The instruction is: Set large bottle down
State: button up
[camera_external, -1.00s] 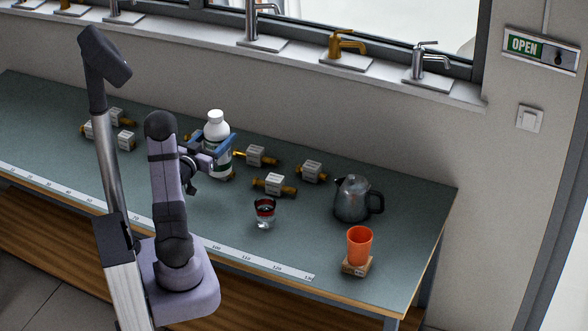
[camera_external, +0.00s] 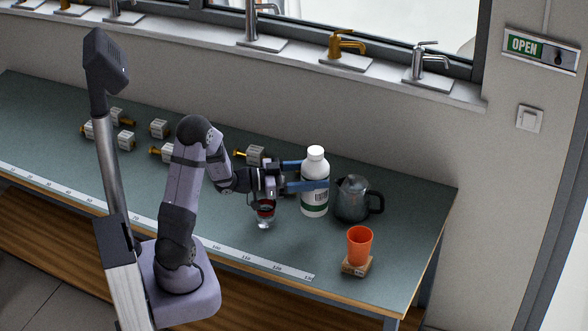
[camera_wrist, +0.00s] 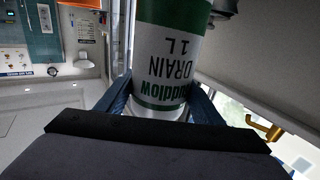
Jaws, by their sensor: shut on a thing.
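The large bottle (camera_external: 315,194) is white with a white cap and a green band near its base. It is upright, just left of the dark kettle, at the right part of the bench. My gripper (camera_external: 309,177) reaches it from the left with blue fingers, shut on its sides. In the wrist view the bottle (camera_wrist: 168,55) shows upside-down green and black label text, between the blue fingers (camera_wrist: 162,100). I cannot tell whether its base touches the bench top.
The dark kettle (camera_external: 352,200) stands close to the bottle's right. An orange cup (camera_external: 360,246) stands on a small wooden block (camera_external: 357,267) in front. A glass with a red band (camera_external: 264,214) stands below my wrist. Several boxed brass fittings lie farther left, such as one box (camera_external: 159,128).

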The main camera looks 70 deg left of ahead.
jog(key=s+d+m+g+h, duration=0.3)
jog(key=s+d+m+h, duration=0.15)
jog(key=d+h, duration=0.3)
jog(key=shift+y, duration=0.45)
jog(key=shift+w+d+f, duration=0.1)
jog(key=shift+w+f, duration=0.05)
jog(key=shift+f, duration=0.7)
jog(key=shift+w+d+f, duration=0.15)
jog(key=shift+w+f, duration=0.05)
jog(key=shift+f, duration=0.65)
jog(key=shift+w+d+f, duration=0.1)
jog(key=shift+w+f, duration=0.05)
jog(key=shift+f, duration=0.8)
jog(key=shift+f+p, duration=0.5)
jog(key=shift+f, duration=1.7)
jog(key=o, duration=2)
jog(key=shift+s, duration=0.1)
